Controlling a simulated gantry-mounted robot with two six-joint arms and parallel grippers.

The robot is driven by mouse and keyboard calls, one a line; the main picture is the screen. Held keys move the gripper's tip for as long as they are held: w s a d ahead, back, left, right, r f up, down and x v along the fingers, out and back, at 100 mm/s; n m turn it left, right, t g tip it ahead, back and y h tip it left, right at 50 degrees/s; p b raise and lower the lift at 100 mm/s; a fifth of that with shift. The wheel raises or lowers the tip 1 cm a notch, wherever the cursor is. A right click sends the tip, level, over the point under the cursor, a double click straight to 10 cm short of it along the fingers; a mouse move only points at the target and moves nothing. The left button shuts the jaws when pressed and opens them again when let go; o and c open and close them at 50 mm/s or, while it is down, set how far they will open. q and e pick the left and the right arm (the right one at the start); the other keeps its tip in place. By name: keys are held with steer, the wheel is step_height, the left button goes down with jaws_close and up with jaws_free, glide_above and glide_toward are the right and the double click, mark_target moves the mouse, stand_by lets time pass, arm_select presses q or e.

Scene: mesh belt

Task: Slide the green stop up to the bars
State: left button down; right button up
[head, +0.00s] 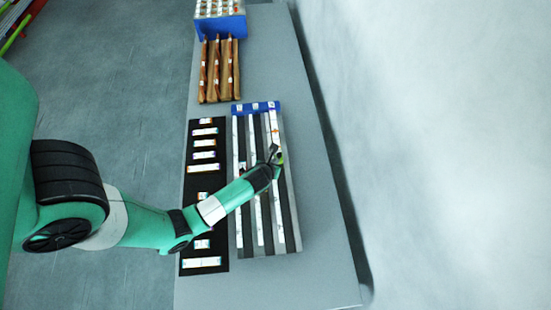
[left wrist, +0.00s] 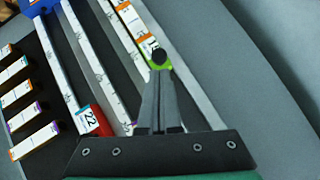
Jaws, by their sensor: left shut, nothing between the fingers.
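The green stop (left wrist: 166,68) with a black knob sits in the right-hand lane of the rack (head: 295,235); a bit of the stop also shows in the head view (head: 282,159). White and orange bars (left wrist: 131,20) lie in the same lane, between the stop and the blue end. The nearest bar is right by the stop; I cannot tell whether they touch. My left gripper (left wrist: 159,82) is shut and empty, its fingertips at the stop, on the side away from the bars. The fingers hide part of the lane. My right gripper is not in view.
A black mat (head: 189,232) with several labelled bars lies left of the rack. Brown holders (head: 220,85) and a blue bin (head: 222,27) stand farther back. The table's right side is clear.

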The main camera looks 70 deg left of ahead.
arm_select(q)
steer(key=s+d+r+p, duration=0.1)
steer(key=d, duration=0.1)
steer(key=s+d+r+p, duration=0.1)
steer(key=s+d, duration=0.1)
steer(key=shift+r, duration=0.15)
steer(key=p+v, duration=0.1)
steer(key=v, duration=0.6)
steer(key=shift+p, duration=0.3)
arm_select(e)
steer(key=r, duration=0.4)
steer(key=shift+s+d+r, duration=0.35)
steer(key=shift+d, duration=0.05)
arm_select(q)
steer(key=shift+r, duration=0.1)
